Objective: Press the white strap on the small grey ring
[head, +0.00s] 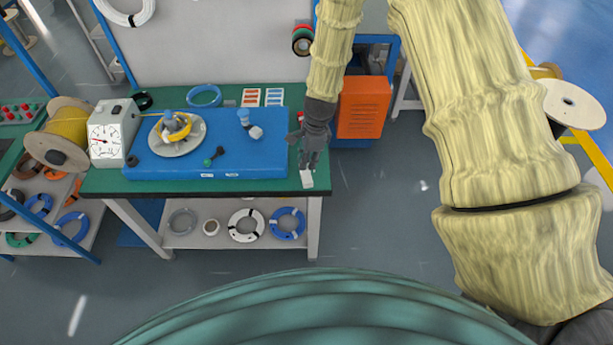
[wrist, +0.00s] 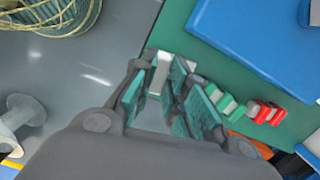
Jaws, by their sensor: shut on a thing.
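My gripper (head: 308,160) hangs at the right end of the green bench, pointing down. It is shut on a small white piece, which I take to be the white strap (head: 307,180). In the wrist view the white strap (wrist: 161,72) sits between the fingertips of my gripper (wrist: 164,85), near the bench edge. A thin grey ring (head: 182,222) lies on the bench's lower shelf, left and below the gripper, apart from the strap. I cannot tell whether it is the task's small grey ring. No grey ring is clear in the wrist view.
A blue board (head: 205,160) on the green bench (head: 110,183) carries a grey disc with a yellow coil (head: 178,130). A dial gauge (head: 105,140) stands left. White (head: 233,222) and blue (head: 275,228) coils lie on the shelf. An orange box (head: 363,107) stands right; floor before the bench is clear.

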